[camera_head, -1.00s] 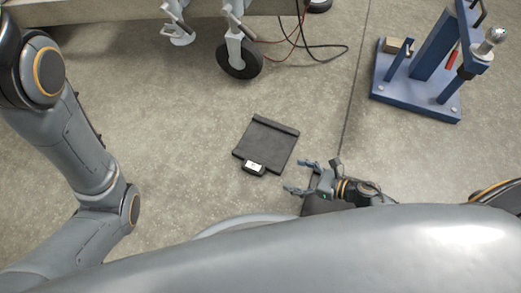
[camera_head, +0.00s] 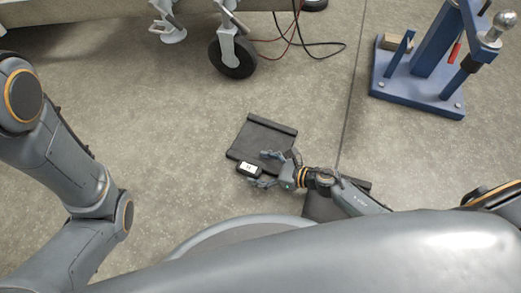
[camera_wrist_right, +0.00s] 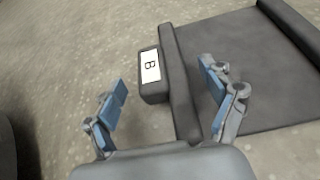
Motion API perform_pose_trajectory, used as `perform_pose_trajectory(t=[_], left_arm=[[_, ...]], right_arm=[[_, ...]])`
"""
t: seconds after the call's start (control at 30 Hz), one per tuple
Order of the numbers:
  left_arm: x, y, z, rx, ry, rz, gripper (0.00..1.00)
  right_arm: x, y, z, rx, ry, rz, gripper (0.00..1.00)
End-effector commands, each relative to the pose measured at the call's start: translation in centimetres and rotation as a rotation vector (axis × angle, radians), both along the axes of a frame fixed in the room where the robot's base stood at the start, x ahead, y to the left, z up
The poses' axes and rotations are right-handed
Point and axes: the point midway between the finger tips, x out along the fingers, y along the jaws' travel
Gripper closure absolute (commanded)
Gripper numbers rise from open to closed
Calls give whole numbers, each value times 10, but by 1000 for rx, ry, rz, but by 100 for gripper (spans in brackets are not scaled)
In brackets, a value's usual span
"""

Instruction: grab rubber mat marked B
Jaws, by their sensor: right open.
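The black rubber mat (camera_head: 255,133) lies flat on the floor with a raised strip along its far edge. It also shows in the wrist view (camera_wrist_right: 255,65). A tab (camera_head: 248,169) with a white label sticks out from its near edge; in the wrist view the label (camera_wrist_right: 150,66) reads B. My right gripper (camera_head: 258,168) is open and empty at the tab's right side. In the wrist view its fingers (camera_wrist_right: 163,76) spread on either side of the tab and near edge. I cannot tell whether they touch. My left gripper is out of view.
A dark flat object (camera_head: 322,208) lies partly hidden under my right arm. A caster wheel (camera_head: 234,58) and cables (camera_head: 300,42) are beyond the mat. A blue stand (camera_head: 418,90) is at the upper right. Floor left of the mat is clear.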

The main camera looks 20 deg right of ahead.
Motion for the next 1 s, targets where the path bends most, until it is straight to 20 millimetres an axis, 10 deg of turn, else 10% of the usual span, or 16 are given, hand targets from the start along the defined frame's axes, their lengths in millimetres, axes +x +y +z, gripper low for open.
perform_pose_trajectory(t=[0.43, 0.8, 1.0], left_arm=[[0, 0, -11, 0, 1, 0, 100], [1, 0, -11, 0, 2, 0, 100], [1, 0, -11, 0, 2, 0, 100]], right_arm=[[14, 16, -9, 1, 1, 0, 17], [13, 16, -9, 1, 1, -1, 92], [14, 17, -8, 2, -1, 0, 96]])
